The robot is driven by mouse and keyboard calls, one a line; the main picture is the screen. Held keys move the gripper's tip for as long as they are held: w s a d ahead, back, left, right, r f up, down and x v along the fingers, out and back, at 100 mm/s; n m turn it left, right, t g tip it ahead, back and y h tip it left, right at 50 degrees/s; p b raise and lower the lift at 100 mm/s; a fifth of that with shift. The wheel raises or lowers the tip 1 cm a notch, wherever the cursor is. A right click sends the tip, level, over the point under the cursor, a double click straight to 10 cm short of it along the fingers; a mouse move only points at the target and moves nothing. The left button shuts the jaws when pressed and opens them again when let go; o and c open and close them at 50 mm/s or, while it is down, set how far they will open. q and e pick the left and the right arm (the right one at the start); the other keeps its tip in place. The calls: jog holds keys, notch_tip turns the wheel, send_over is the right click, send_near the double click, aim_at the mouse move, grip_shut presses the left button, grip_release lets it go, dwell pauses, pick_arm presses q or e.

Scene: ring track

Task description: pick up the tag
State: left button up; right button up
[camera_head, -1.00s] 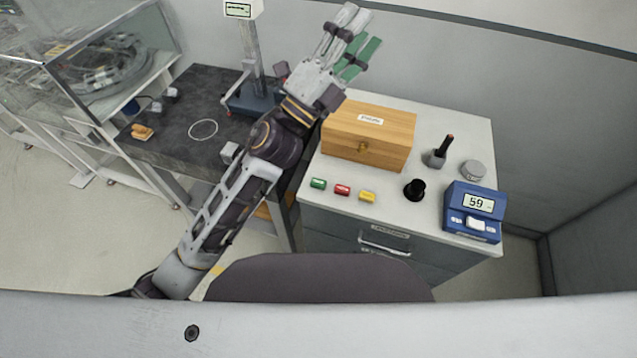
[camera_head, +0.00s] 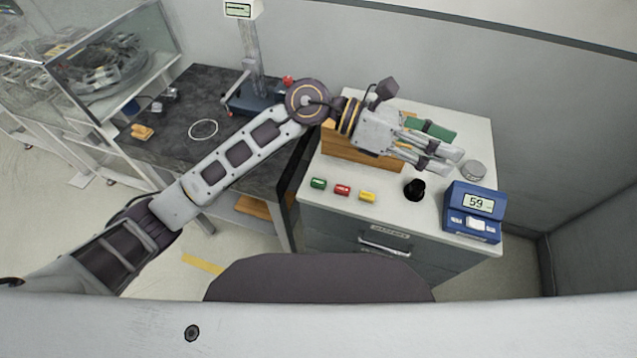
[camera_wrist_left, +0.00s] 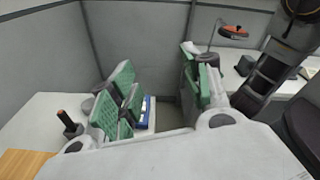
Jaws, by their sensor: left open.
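I cannot tell for sure which thing is the tag. A green (camera_head: 318,184), a red (camera_head: 342,189) and a yellow small block (camera_head: 367,196) lie in a row on the white cabinet top (camera_head: 335,206), near its front edge. My left gripper (camera_head: 447,150) is open and empty, above the cabinet top, behind and to the right of this row. Its green-padded fingers stand wide apart in the left wrist view (camera_wrist_left: 160,88). It hides the marker stand and part of the wooden box in the head view. My right gripper is not in view.
The wooden box (camera_head: 345,157) is under my left wrist. A black round piece (camera_head: 414,189), a grey round weight (camera_head: 473,169) and a blue scale (camera_head: 474,212) reading 59 are at the right. The marker stand (camera_wrist_left: 70,127) shows in the wrist view. A dark table (camera_head: 180,150) with a white ring (camera_head: 203,130) is left.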

pick_arm(q)
notch_tip(320, 180, down, 6)
jog(key=a+m+y, duration=0.2)
jog(key=y, duration=0.2)
jog(key=m+t+y, duration=0.2)
jog(key=t+y, duration=0.3)
jog(key=y, duration=0.6)
send_over(322, 183)
notch_tip(322, 183, down, 8)
jog(key=shift+r, duration=0.2)
jog(key=shift+f, duration=0.1)
notch_tip(322, 183, down, 8)
jog(key=shift+p, duration=0.45)
jog(key=shift+f, duration=0.2)
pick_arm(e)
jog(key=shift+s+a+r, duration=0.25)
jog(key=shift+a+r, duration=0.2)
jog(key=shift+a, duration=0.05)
